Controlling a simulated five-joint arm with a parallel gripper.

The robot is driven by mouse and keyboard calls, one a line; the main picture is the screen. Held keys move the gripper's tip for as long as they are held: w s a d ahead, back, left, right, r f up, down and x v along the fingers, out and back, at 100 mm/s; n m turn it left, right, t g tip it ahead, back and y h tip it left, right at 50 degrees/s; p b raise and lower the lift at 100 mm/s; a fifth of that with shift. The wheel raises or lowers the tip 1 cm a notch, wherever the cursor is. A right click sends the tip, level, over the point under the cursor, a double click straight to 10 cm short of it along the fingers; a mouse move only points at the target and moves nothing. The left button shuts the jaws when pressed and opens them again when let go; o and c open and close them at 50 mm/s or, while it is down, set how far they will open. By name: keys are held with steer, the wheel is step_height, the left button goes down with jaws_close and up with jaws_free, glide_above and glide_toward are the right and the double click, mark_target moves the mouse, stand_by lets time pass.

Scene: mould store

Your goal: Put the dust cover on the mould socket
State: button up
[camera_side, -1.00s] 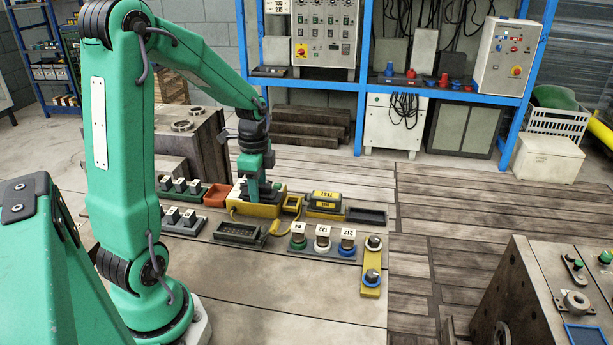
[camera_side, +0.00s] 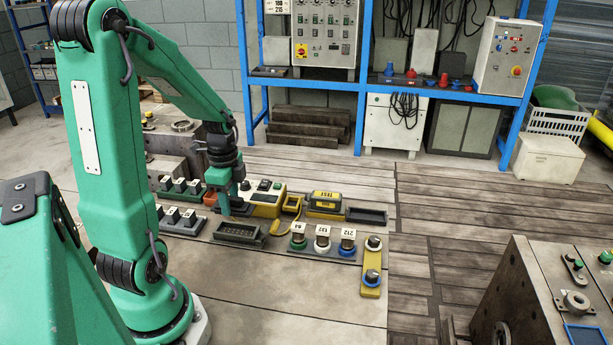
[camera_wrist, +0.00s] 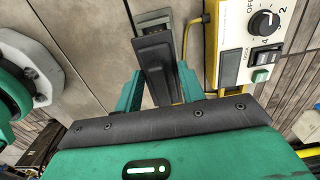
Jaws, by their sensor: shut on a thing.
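My gripper (camera_wrist: 156,88) is shut on a dark grey block, which I take to be the dust cover (camera_wrist: 153,55). The cover's long end points to the top of the wrist view. In the side view my gripper (camera_side: 236,208) is just left of the yellow control box (camera_side: 266,206). A dark grey part with a row of openings, probably the mould socket (camera_side: 240,232), lies on the bench just in front of my gripper. A ridged grey edge, likely the same socket (camera_wrist: 152,15), shows beyond the cover. Whether the cover touches anything is unclear.
A yellow cable (camera_wrist: 187,45) runs close beside the cover. Numbered blocks on coloured rings (camera_side: 322,240), a yellow knob strip (camera_side: 371,280) and a black tray (camera_side: 366,215) stand to the right. Dark blocks (camera_side: 180,217) stand left. The front bench is clear.

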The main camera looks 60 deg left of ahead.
steer(key=shift+f, duration=2.3)
steer(key=shift+f, duration=0.9)
stand_by(0.8)
steer(key=o, duration=1.5)
steer(key=shift+c, duration=0.2)
steer(key=shift+r, duration=0.15)
steer(key=shift+r, duration=3.65)
steer(key=shift+d, duration=0.1)
